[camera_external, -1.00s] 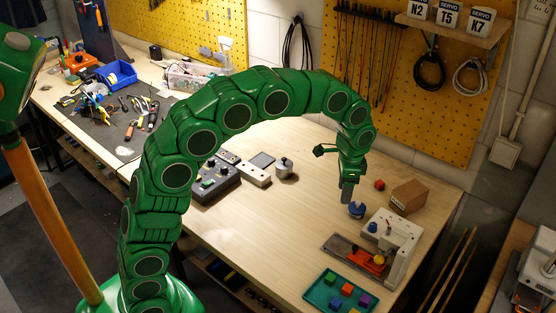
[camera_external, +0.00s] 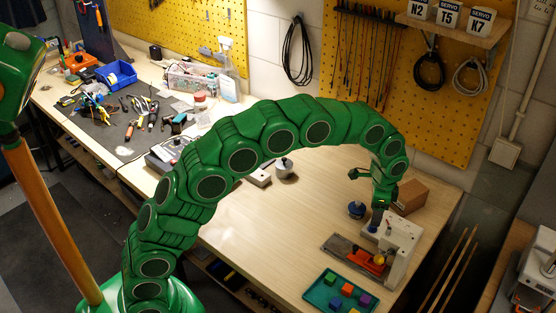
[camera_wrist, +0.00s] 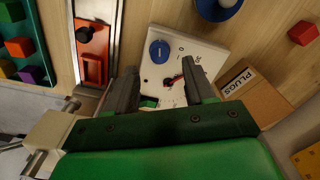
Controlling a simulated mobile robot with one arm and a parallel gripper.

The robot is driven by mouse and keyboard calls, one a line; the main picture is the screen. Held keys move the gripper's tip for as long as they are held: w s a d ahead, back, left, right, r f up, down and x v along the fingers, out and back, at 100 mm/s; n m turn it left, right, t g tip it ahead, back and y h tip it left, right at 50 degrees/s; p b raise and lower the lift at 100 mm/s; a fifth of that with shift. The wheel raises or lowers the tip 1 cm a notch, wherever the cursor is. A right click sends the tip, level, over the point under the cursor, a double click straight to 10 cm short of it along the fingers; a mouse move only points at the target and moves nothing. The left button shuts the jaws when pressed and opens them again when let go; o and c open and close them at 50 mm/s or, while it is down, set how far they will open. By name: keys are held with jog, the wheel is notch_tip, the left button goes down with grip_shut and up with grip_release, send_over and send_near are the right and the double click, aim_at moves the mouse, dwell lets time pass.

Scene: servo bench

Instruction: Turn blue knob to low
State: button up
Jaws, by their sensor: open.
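A pale control panel (camera_wrist: 205,55) lies under my gripper, with a round blue knob (camera_wrist: 160,51) near its left edge. The knob bears a light mark; I cannot tell which setting it points to. My gripper (camera_wrist: 159,70) is open, its two fingers apart over the panel, with the knob showing between and just beyond the tips. I see no contact. In the external view my gripper (camera_external: 377,222) is low over the panel (camera_external: 404,240) and hides the knob.
A small red pointer (camera_wrist: 172,80) sits on the panel. A blue-topped round object (camera_external: 356,210) stands beside it, and a cardboard box (camera_external: 411,194) behind.

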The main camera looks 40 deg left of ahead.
jog(key=shift+f, duration=2.3)
jog(key=shift+c, duration=0.5)
grip_shut()
